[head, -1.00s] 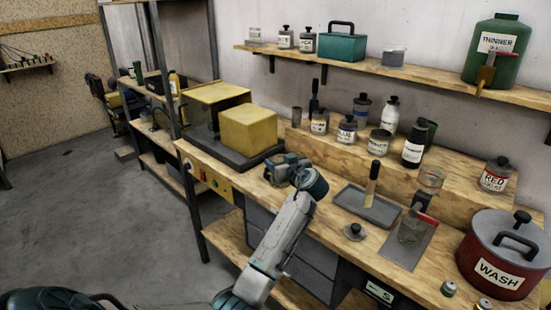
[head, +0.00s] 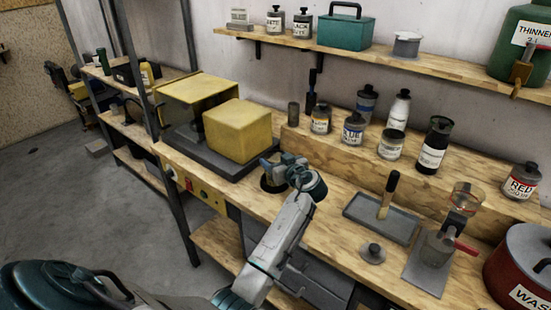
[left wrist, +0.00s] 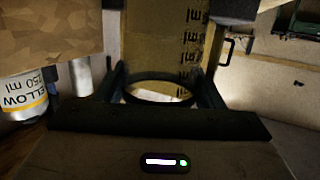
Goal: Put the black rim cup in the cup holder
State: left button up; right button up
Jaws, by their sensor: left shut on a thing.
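My left gripper (head: 271,171) is over the bench, just in front of the yellow box, and shut on the black rim cup. The cup's dark rim (head: 272,184) shows below the fingers in the head view. In the left wrist view the cup's black ring (left wrist: 160,103) lies between the two fingers, with a clear opening inside. At the bench's right a grey stand (head: 437,248) with a red lever stands on a grey plate, a clear cup-like ring (head: 467,190) at its top. I cannot tell for certain whether this is the cup holder. My right gripper is out of view.
The yellow box (head: 240,131) sits close behind the gripper. Jars line the raised step. Bare bench lies between gripper and tray.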

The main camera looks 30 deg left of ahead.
pick_arm(q)
jog(key=shift+w+a+f, duration=0.2)
jog(key=shift+a+f, duration=0.5)
jog(key=shift+f, duration=0.15)
jog(key=shift+c, duration=0.5)
jog(key=o, duration=0.9)
jog(key=shift+d, duration=0.15)
jog(key=o, duration=0.3)
jog(key=shift+d+r, duration=0.2)
jog(key=shift+d, duration=0.1)
jog(key=shift+s+d+r, duration=0.1)
jog(key=shift+d, duration=0.05)
jog(key=shift+b+v, duration=0.4)
jog(key=shift+v, duration=5.45)
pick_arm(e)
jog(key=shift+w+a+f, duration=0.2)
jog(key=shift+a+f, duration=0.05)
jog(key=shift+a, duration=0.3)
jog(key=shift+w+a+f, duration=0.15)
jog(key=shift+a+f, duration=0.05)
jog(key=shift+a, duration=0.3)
